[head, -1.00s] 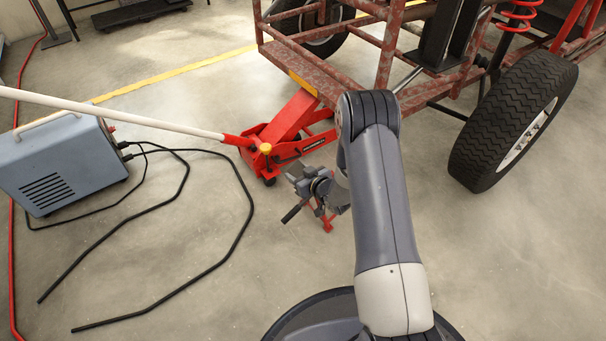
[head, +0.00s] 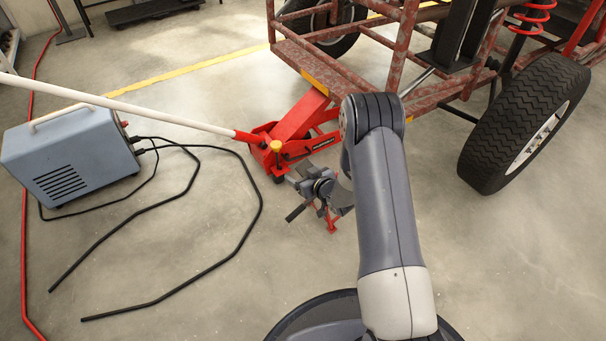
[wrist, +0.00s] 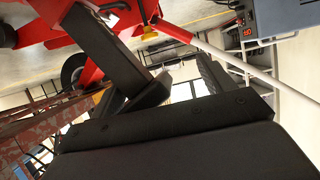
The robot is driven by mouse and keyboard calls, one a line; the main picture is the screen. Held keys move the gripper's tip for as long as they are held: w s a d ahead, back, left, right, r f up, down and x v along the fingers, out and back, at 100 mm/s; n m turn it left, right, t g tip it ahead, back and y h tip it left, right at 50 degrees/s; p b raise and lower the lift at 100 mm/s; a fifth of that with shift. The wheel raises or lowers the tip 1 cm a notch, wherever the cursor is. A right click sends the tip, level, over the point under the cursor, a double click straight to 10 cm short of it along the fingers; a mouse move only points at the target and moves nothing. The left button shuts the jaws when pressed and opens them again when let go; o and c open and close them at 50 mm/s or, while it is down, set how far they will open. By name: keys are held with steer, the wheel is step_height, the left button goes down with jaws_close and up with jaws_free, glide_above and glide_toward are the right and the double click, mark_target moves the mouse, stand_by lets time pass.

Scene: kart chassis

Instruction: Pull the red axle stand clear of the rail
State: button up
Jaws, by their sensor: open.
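The red axle stand shows in the head view as thin red legs (head: 331,224) on the floor, just below my gripper. Its upper part is hidden behind the gripper and forearm. My gripper (head: 313,187) is low, right at the stand and in front of the red jack. A black bar at its lower left may belong to the gripper or the stand; I cannot tell. In the wrist view the dark fingers (wrist: 172,82) are apart. Red parts lie beyond the left finger, and I cannot tell stand from jack there. The rail (head: 322,73), rusty red, passes above and behind the jack.
The red floor jack (head: 291,135) stands under the frame, its white handle (head: 130,107) reaching far left. A blue-grey box (head: 72,158) with black cables (head: 228,245) is at left. A kart tyre (head: 522,125) stands at right. The floor at lower right is clear.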

steer(key=p+v, duration=0.4)
steer(key=v, duration=0.6)
steer(key=shift+s+d, duration=0.25)
steer(key=shift+s, duration=0.1)
steer(key=shift+c, duration=0.4)
steer(key=s+a+r+m+g+h+p, duration=0.1)
steer(key=s+a+r+g+h+p, duration=0.1)
steer(key=s+g, duration=0.4)
steer(key=s+a+r+m+g+h+p, duration=0.1)
steer(key=s+a+g+h+p, duration=0.3)
steer(key=s, duration=0.4)
steer(key=shift+s+a+r+g+p, duration=0.3)
steer(key=shift+a+r+g+p, duration=0.2)
steer(key=shift+r+g+p, duration=0.3)
steer(key=shift+f, duration=0.1)
